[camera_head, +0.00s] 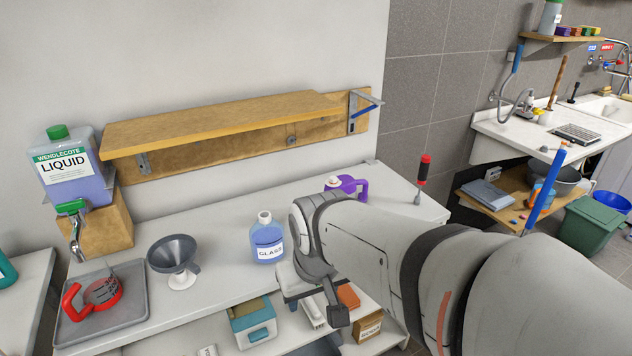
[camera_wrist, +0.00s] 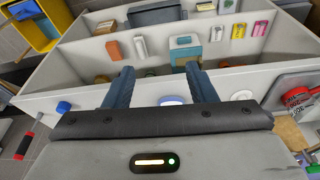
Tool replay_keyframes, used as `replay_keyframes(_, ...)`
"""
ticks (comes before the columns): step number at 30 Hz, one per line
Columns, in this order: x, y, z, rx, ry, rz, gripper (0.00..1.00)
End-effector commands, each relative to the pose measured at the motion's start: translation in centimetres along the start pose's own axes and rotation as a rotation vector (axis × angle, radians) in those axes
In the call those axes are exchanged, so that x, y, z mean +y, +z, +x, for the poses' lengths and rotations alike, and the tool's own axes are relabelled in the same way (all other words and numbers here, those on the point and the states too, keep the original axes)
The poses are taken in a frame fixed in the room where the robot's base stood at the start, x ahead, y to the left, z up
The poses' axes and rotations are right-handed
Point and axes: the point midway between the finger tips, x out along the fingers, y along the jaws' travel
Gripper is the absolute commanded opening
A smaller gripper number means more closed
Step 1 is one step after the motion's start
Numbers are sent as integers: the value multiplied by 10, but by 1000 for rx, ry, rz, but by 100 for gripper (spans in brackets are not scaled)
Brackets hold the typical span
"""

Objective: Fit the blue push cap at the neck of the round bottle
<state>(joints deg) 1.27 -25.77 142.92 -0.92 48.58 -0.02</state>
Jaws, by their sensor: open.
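The round bottle (camera_head: 267,240), clear with blue liquid and a GLASS label, stands upright on the bench with its neck uncapped. My gripper (camera_wrist: 160,80) is open, and its two dark fingers point toward the bench front in the wrist view. A small round blue cap (camera_wrist: 63,107) lies on the bench left of the fingers in that view; it looks like the push cap. In the head view my arm covers that area. A pale round thing with a blue rim shows low between the fingers, partly hidden; I cannot tell what it is.
A grey funnel (camera_head: 173,255) and a tray (camera_head: 95,318) with a red-handled jug stand left of the bottle. A purple jug (camera_head: 346,186) and a red-handled screwdriver (camera_head: 424,172) stand behind my arm. A wooden wall shelf (camera_head: 220,120) overhangs the bench back.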

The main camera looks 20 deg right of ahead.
Motion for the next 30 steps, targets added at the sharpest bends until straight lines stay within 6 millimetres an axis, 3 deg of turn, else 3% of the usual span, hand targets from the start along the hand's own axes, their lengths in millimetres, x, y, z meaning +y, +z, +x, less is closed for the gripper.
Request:
replay_keyframes(5,49,-58,19,107,76,72,60)
replay_keyframes(9,103,-112,45,239,145,117,60)
replay_keyframes(15,185,-164,84,431,210,158,60)
replay_keyframes(19,236,-181,111,557,224,177,60)
replay_keyframes(24,291,-183,141,719,221,207,60)
replay_keyframes(30,326,-172,161,862,204,238,60)
